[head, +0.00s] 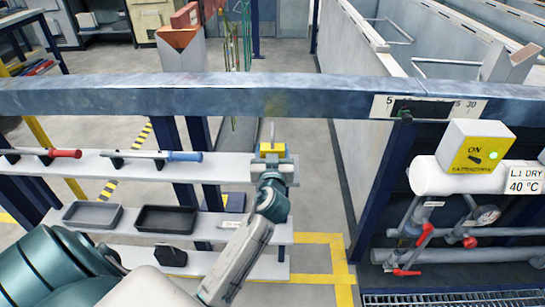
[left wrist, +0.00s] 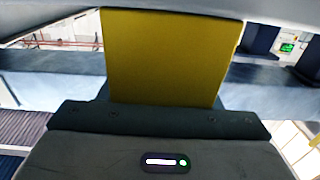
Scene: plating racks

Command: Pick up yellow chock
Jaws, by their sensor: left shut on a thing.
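The yellow chock (head: 271,148) is a small yellow block in the head view, at the right end of the upper white shelf. My left gripper (head: 273,160) is shut on it, with my arm reaching up from below. In the left wrist view the yellow chock (left wrist: 172,55) fills the upper middle as a broad yellow face above the gripper body. Whether the chock still touches the shelf cannot be told. The fingertips are mostly hidden by the gripper body. My right gripper is in neither view.
The upper shelf (head: 225,169) also bears a red-handled tool (head: 62,153) and a blue-handled tool (head: 184,156). Grey tray (head: 92,216), black tray (head: 166,219) and a black block (head: 172,257) sit lower.

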